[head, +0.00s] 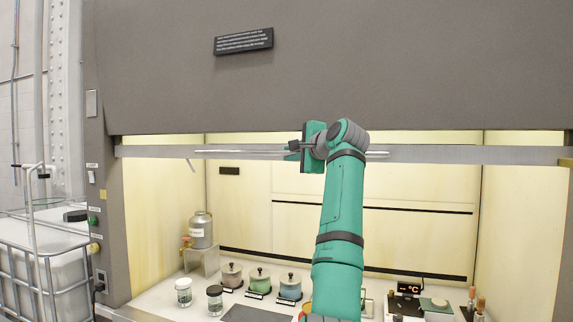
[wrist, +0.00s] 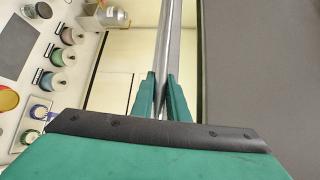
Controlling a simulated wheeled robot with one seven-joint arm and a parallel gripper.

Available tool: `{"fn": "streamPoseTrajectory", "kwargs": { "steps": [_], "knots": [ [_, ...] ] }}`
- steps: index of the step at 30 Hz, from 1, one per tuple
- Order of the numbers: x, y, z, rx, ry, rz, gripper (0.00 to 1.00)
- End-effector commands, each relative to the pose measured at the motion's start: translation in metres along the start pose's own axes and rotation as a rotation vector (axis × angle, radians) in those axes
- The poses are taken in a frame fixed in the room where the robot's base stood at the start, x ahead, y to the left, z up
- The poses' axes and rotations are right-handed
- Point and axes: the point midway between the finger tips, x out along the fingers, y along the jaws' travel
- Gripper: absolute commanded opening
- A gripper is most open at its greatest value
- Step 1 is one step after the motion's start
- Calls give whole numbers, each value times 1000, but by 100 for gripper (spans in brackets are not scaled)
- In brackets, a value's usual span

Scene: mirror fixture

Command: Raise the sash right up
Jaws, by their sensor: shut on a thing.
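The sash (head: 480,154) shows in the head view as a grey horizontal rail across the upper part of the hood opening, just under the grey front panel. A thin bright handle bar (head: 230,152) runs along it. My gripper (head: 293,148) is at the middle of the rail. In the wrist view its two green fingers (wrist: 160,95) are shut on the handle bar (wrist: 166,50), one on each side. My arm covers part of the rail and of the hood interior in the head view.
The grey front panel (head: 400,65) is above. A caged white tank (head: 45,260) stands outside at left.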

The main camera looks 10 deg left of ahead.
Motion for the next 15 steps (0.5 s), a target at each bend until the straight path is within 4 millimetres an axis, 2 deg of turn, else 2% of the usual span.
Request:
{"fn": "streamPoseTrajectory", "kwargs": {
  "steps": [13, 14, 15],
  "knots": [
    [-2, -5, -1, -1, 2, -3, 0],
    [-2, -5, -1, -1, 1, -3, 21],
    [-2, -5, -1, -1, 1, -3, 31]
  ]
}}
